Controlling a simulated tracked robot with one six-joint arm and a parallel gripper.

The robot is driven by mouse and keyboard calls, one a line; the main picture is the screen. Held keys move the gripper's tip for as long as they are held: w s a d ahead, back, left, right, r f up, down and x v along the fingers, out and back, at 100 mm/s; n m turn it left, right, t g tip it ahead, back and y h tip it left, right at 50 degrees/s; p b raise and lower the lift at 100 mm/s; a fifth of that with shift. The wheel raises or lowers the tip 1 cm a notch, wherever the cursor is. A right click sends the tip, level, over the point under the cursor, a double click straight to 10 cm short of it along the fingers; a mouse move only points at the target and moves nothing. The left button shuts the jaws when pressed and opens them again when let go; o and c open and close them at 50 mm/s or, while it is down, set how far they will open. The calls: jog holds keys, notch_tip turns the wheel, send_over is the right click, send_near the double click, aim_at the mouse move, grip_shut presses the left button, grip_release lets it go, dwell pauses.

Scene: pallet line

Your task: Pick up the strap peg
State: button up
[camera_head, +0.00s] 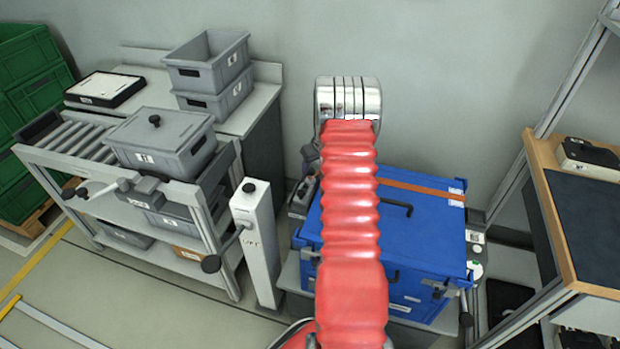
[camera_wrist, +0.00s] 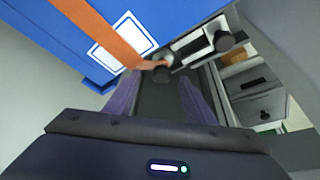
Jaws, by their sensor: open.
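A blue case (camera_head: 430,245) with an orange strap (camera_head: 425,188) over its lid stands behind my red arm. In the wrist view the strap (camera_wrist: 100,32) crosses the blue case (camera_wrist: 190,15) beside a white label. My gripper (camera_wrist: 158,86) is open, with purple fingers either side of this dark piece in the picture. I cannot tell how far beyond the fingertips it is. The gripper itself is hidden in the head view.
A black handle (camera_head: 397,207) stands up from the case lid. A white post (camera_head: 255,240) and a roller cart with a grey lidded bin (camera_head: 165,145) are to the left. A wood-edged bench (camera_head: 555,220) and metal frame are at the right. Another dark knob (camera_wrist: 223,41) shows nearby.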

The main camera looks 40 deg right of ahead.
aim_at(311, 170)
jog(key=shift+x, duration=2.6)
jog(key=shift+w+a, duration=0.1)
jog(key=shift+a, duration=0.05)
jog(key=shift+c, duration=0.3)
grip_shut()
